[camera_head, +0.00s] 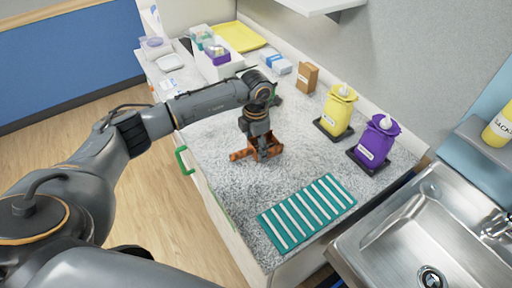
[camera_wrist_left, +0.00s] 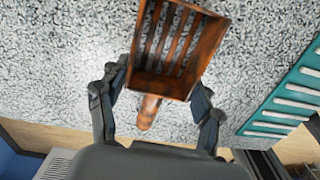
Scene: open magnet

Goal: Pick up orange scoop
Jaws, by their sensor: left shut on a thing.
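The orange scoop (camera_head: 268,152) is at the middle of the speckled counter (camera_head: 318,160), with its handle pointing left in the head view. It also shows in the left wrist view (camera_wrist_left: 182,55), with a slatted, open-looking bowl at the top and a short handle below. My left gripper (camera_head: 257,141) points down over the scoop and is shut on it. In the left wrist view its two fingers (camera_wrist_left: 160,88) are on either side of the scoop's back end. I cannot tell whether the scoop touches the counter or is slightly above it. My right gripper is out of view.
A teal slatted rack (camera_head: 307,212) lies near the front of the counter. A yellow bottle (camera_head: 337,110) and a purple bottle (camera_head: 376,141) stand to the right on dark bases. A brown box (camera_head: 307,77) stands behind. A metal sink (camera_head: 425,240) is at lower right.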

